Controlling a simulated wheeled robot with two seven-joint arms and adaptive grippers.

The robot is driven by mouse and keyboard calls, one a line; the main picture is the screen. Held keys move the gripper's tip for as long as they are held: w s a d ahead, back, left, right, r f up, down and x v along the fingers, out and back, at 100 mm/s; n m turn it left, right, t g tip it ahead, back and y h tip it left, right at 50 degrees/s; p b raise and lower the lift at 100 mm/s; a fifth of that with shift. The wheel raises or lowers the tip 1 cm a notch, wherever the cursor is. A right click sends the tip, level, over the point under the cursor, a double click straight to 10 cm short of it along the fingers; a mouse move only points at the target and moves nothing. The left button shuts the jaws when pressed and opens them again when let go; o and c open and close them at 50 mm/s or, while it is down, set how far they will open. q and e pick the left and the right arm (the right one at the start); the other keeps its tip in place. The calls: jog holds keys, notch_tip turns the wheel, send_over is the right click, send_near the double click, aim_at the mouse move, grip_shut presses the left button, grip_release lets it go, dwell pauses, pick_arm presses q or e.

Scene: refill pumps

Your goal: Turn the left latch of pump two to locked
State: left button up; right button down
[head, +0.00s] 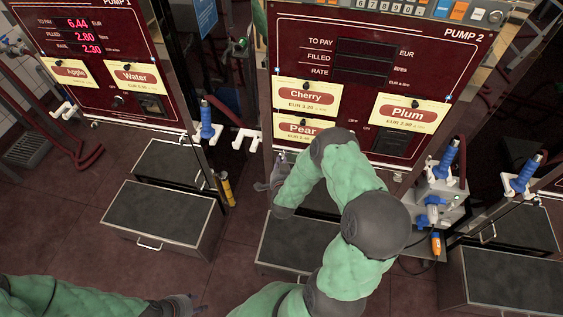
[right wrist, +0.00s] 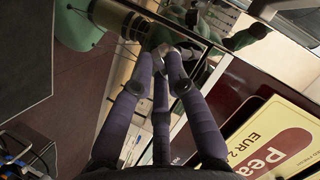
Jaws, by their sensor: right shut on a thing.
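Pump two (head: 380,20) has a dark red front panel with Cherry, Pear and Plum labels. My right gripper (head: 279,163) is at the panel's lower left edge, just below the Pear label (head: 298,128). In the right wrist view the purple fingers (right wrist: 166,58) come together on a small pale part at the metal edge, which fits the left latch. The fingers cover most of it, so I cannot tell its turn angle. A small pale part at the panel's lower right (head: 397,177) looks like the other latch. My left gripper (head: 188,304) is low, far from the pump.
A grey box with a blue nozzle (head: 437,200) stands right of pump two. Dark-topped boxes (head: 160,218) sit on the floor below.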

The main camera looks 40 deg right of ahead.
jog(key=shift+w+a+r+n+g+h+p, duration=0.1)
jog(key=shift+n+g+h+p, duration=0.45)
jog(key=shift+n, duration=0.7)
jog(key=shift+w+a+r+n+g+h+p, duration=0.1)
jog(key=shift+n+g+h+p, duration=0.15)
jog(key=shift+n+g+p, duration=0.6)
jog(key=shift+n, duration=0.4)
jog(key=c, duration=1.5)
grip_release()
jog(key=v, duration=1.2)
jog(key=shift+w+a+f, duration=0.1)
jog(key=shift+w, duration=0.05)
